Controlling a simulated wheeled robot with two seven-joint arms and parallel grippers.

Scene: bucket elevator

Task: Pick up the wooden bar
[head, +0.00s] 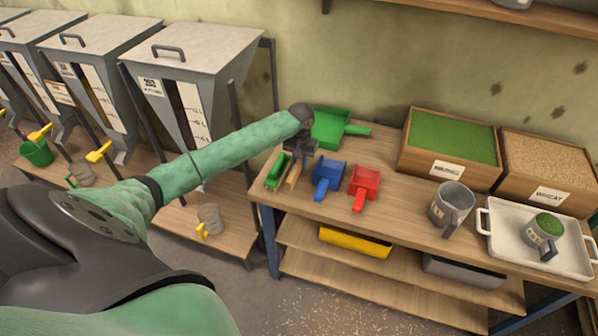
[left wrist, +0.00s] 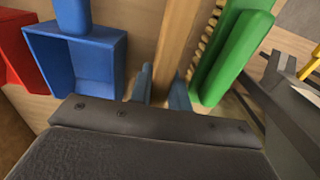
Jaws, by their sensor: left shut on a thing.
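The wooden bar (head: 293,178) is a narrow light-brown stick at the left end of the workbench, between a green brush (head: 275,171) and a blue scoop (head: 327,177). My left gripper (head: 297,156) is over its far part, pointing down. In the left wrist view the bar (left wrist: 180,35) runs up from between the two blue-grey fingers (left wrist: 162,88), which are shut on it. The gripped part is mostly hidden by the gripper body. I cannot tell whether the bar is clear of the bench top. My right gripper is not in view.
The green brush (left wrist: 232,55) and blue scoop (left wrist: 75,60) are close on either side. A red scoop (head: 364,184) and green dustpan (head: 332,128) are nearby. A mug (head: 450,203), a white tray (head: 505,250) and grain boxes (head: 425,166) stand right. Hoppers (head: 190,70) line the left.

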